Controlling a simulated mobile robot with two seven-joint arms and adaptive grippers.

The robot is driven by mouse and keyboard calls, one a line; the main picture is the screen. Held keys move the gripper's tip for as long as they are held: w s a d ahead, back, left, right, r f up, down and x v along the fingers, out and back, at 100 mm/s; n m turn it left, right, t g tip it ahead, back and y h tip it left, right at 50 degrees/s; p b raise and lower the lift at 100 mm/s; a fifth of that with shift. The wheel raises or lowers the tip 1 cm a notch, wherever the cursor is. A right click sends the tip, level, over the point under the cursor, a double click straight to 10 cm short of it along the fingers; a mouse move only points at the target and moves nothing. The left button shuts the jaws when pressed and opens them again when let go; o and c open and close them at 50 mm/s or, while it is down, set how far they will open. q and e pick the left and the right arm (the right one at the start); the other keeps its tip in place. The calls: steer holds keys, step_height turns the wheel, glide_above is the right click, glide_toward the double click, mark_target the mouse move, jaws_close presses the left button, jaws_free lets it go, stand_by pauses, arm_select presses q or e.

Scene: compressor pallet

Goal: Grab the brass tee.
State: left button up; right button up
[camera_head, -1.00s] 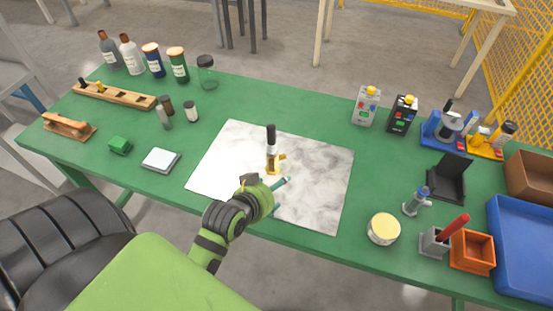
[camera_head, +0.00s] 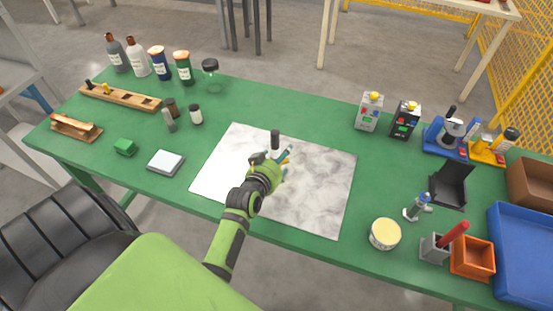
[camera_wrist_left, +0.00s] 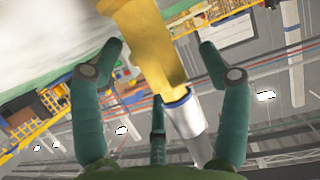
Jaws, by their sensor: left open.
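The brass tee (camera_wrist_left: 150,45) fills the upper middle of the left wrist view, with a silver cylinder with a blue ring (camera_wrist_left: 184,112) joined to it. In the head view my left gripper (camera_head: 279,160) is over the white marbled mat (camera_head: 315,195) and hides nearly all of the brass. A black upright top (camera_head: 275,138) shows just behind it. My left gripper also shows in the wrist view (camera_wrist_left: 160,52), its teal fingers spread to both sides of the brass, apart from it. My right gripper is not in view.
A cream round tub (camera_head: 385,233) and a small blue-topped fitting (camera_head: 416,207) stand right of the mat. Bottles (camera_head: 138,57) stand at the back left. The green table is clear behind the mat.

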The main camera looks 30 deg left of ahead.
arm_select(q)
jaws_close()
steer(key=shift+r, duration=0.2)
